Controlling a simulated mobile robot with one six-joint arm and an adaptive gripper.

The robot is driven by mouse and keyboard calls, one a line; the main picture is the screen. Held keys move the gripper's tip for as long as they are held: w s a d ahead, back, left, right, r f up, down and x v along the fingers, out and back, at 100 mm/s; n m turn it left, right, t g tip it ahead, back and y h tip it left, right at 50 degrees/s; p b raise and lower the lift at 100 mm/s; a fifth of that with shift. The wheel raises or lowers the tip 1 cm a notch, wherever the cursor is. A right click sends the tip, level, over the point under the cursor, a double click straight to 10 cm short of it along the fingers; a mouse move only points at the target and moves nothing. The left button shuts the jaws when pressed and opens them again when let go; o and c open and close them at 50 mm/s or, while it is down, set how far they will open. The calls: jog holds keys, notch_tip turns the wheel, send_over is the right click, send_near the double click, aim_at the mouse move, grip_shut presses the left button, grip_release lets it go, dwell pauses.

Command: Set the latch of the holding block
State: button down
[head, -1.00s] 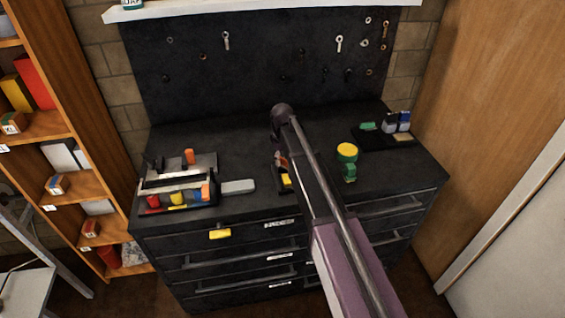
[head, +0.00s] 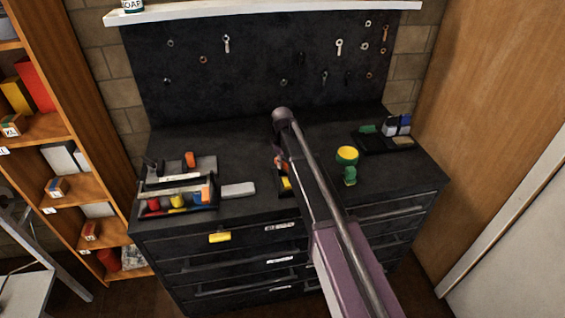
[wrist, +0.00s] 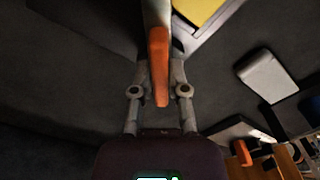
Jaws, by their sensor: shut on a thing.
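The holding block (head: 286,184) stands on the black bench top, partly hidden behind my arm in the head view. Its yellow part shows there and as a yellow patch in the wrist view (wrist: 200,9). The orange latch lever (wrist: 159,66) lies between my fingers in the wrist view. My gripper (wrist: 160,78) is shut on this lever, with a finger on each side. In the head view the gripper is mostly hidden by my own arm.
A tray (head: 178,210) of coloured items stands at the left, with a light grey block (head: 238,189) beside it. A green and yellow object (head: 348,165) stands right of my arm. A dark tray (head: 385,142) sits at the back right. Bench space behind is clear.

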jog(key=shift+n, duration=0.3)
jog(key=n, duration=0.9)
jog(key=shift+n, duration=0.4)
jog(key=c, duration=0.6)
grip_release()
jog(key=shift+c, duration=0.2)
